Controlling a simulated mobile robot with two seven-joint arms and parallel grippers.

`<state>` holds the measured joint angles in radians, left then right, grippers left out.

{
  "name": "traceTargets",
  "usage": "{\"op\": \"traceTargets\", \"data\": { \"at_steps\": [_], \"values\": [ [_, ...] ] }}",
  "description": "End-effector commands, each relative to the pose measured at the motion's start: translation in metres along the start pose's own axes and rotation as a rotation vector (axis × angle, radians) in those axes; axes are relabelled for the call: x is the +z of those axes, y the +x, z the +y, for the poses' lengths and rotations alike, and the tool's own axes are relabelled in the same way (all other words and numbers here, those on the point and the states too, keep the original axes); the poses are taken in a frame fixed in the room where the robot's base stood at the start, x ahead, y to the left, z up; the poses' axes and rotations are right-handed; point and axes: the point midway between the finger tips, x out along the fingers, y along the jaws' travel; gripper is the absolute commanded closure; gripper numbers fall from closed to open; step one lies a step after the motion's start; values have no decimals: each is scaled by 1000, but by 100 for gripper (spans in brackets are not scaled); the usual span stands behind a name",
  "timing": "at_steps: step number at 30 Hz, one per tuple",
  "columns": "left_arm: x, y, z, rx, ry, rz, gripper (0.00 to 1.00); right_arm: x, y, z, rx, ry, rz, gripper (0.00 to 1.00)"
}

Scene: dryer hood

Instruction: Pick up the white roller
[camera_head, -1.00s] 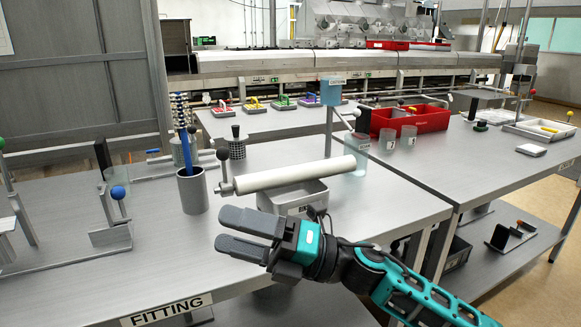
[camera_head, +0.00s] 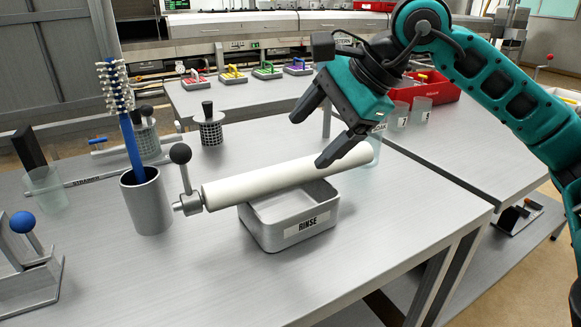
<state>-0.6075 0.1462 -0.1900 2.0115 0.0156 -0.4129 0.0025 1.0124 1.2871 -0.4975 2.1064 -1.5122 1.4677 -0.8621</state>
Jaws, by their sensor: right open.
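The white roller (camera_head: 262,183) lies across the top of a grey metal tray (camera_head: 290,233) labelled RINSE, its right end higher in the picture than its left. A metal shaft with a black-knobbed lever (camera_head: 183,170) is at its left end. My right gripper (camera_head: 308,140) is open above the right part of the roller, fingers pointing down and to the left. The nearer finger overlaps the roller in the picture; I cannot tell if it touches. The roller's far right end is partly hidden behind or beside a clear container. My left gripper is not in view.
A grey cup (camera_head: 148,204) with a blue-handled brush (camera_head: 126,117) stands left of the roller. A blue-knobbed metal stand (camera_head: 30,250) is at the left edge. Clear beakers (camera_head: 421,110) and a red bin (camera_head: 437,85) are at the right. The table's front is clear.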

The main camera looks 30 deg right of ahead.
Motion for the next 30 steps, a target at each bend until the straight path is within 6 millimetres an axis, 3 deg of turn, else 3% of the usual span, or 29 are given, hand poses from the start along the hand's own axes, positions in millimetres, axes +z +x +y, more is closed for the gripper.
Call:
{"op": "traceTargets", "data": {
  "at_steps": [9,17,25,30],
  "values": [
    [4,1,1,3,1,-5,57,1,57,1,6,1,-5,20],
    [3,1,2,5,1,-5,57,2,78,0,4,2,-5,20],
    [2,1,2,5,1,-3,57,2,117,-4,4,2,-7,20],
    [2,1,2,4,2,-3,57,2,125,-4,3,2,-5,20]
  ]
}}
